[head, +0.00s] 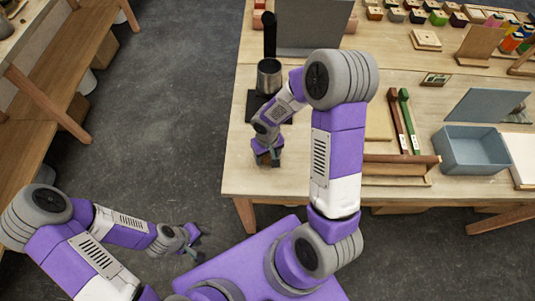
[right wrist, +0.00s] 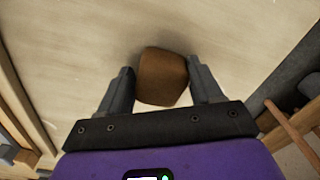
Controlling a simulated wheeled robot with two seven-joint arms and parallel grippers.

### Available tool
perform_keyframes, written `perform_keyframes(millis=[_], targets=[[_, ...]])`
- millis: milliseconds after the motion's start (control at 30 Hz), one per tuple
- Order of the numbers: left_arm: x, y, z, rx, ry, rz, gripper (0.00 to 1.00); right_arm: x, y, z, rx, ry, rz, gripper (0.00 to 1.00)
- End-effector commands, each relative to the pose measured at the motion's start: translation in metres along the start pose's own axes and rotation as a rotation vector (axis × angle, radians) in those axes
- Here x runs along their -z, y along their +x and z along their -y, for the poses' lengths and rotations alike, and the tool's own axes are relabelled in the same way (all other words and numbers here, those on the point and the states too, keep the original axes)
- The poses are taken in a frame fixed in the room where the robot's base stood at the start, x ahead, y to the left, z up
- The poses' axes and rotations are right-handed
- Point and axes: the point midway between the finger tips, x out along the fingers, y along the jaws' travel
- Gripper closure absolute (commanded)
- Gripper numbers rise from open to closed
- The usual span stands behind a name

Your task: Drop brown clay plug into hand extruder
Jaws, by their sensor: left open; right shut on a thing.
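The brown clay plug (right wrist: 162,76) is a rounded brown block between the fingers of my right gripper in the right wrist view. My right gripper (head: 270,160) is shut on it near the table's front left edge; in the head view only a little brown shows there. A metal cylinder with an open top (head: 269,78), which looks like the hand extruder, stands upright on a black base behind my right gripper. My right forearm partly covers the base. My left gripper (head: 194,243) is open and empty, low over the floor, apart from the table.
A black upright rod (head: 270,35) stands behind the cylinder, beside a grey panel (head: 310,25). A blue-grey bin (head: 471,150), wooden rack (head: 395,170) and red and green sticks (head: 402,120) lie to the right. Bare tabletop (head: 240,180) shows at the front left corner.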

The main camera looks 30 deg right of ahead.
Motion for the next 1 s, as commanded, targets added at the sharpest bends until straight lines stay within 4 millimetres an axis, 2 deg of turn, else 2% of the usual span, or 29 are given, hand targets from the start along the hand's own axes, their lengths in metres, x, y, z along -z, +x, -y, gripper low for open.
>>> perform_keyframes(millis=[267,300,467,833,1000], targets=[[0.000,0.004,0.001,0.000,0.000,0.000,0.57,0.001,0.002,0.000,0.000,0.000,-0.002,0.76],[0.000,0.004,0.002,0.000,0.000,0.000,0.57,0.000,0.003,0.000,0.000,0.000,-0.001,0.34],[0.000,0.003,0.001,0.000,0.000,0.000,0.57,0.000,0.002,0.000,0.000,0.000,-0.001,0.10],[0.000,-0.001,-0.001,0.000,0.000,0.000,0.57,0.000,-0.002,0.000,0.000,0.000,-0.001,0.10],[0.000,-0.007,-0.003,0.000,0.000,0.000,0.57,0.002,-0.030,0.000,0.000,0.002,-0.007,0.10]])
